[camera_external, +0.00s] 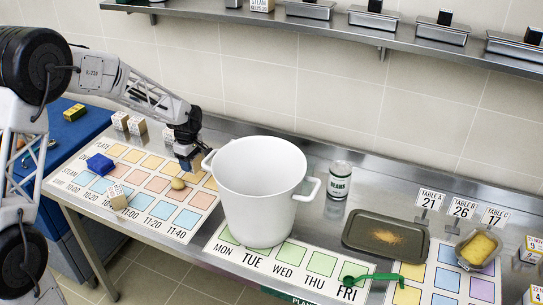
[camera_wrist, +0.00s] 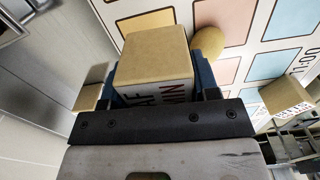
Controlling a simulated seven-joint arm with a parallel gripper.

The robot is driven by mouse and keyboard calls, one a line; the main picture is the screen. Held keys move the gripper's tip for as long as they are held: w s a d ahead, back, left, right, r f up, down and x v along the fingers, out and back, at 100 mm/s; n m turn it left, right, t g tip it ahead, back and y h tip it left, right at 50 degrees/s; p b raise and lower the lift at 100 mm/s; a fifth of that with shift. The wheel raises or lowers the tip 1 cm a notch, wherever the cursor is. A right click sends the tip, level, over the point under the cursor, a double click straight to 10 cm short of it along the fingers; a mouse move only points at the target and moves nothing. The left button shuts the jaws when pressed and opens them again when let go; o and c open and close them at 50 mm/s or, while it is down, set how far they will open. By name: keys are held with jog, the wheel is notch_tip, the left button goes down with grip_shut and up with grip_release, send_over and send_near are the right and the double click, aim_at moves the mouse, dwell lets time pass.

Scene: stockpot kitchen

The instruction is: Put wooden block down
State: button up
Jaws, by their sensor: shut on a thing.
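My gripper (camera_external: 185,159) points down over the far part of the schedule mat (camera_external: 104,203), left of the white pot. In the wrist view its blue fingers (camera_wrist: 160,88) are shut on a wooden block (camera_wrist: 155,52) with a plain tan top and dark lettering on its printed side. I cannot make out the held block in the external view, nor whether it touches the surface below. Another lettered block (camera_external: 117,198) stands on the near part of the mat; a block also shows at the right of the wrist view (camera_wrist: 286,96).
A tan, potato-like item (camera_external: 178,183) lies close to the gripper, and a blue object (camera_external: 100,164) lies farther left. Several small blocks (camera_external: 120,120) stand along the mat's far edge. The large white pot (camera_external: 259,200) stands close on the right.

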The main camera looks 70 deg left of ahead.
jog(key=shift+w, duration=0.1)
dwell(0.3)
jog(key=w+d+r+m, duration=0.4)
jog(key=w+d+r, duration=0.5)
jog(key=w+r, duration=0.3)
jog(key=w+d+r+m, duration=0.4)
jog(key=w+d+r, duration=0.5)
jog(key=w+r, duration=0.35)
jog(key=w+d+f+m, duration=0.4)
jog(key=w+d+m, duration=0.15)
jog(key=d, duration=0.65)
jog(key=w+d+f+m, duration=0.35)
jog(key=d+m, duration=0.35)
jog(key=d, duration=0.5)
jog(key=w+d+f+m, duration=0.3)
jog(key=w+d+m, duration=0.3)
jog(key=d, duration=0.7)
jog(key=s+a+r+n, duration=0.5)
jog(key=s+a+n, duration=0.15)
jog(key=a, duration=0.45)
jog(key=s+a+r+n, duration=0.4)
jog(key=s+a+n, duration=0.25)
jog(key=a, duration=0.45)
jog(key=s+a+f+n, duration=0.5)
jog(key=s+a+f, duration=0.1)
jog(key=f, duration=0.3)
jog(key=shift+s, duration=0.8)
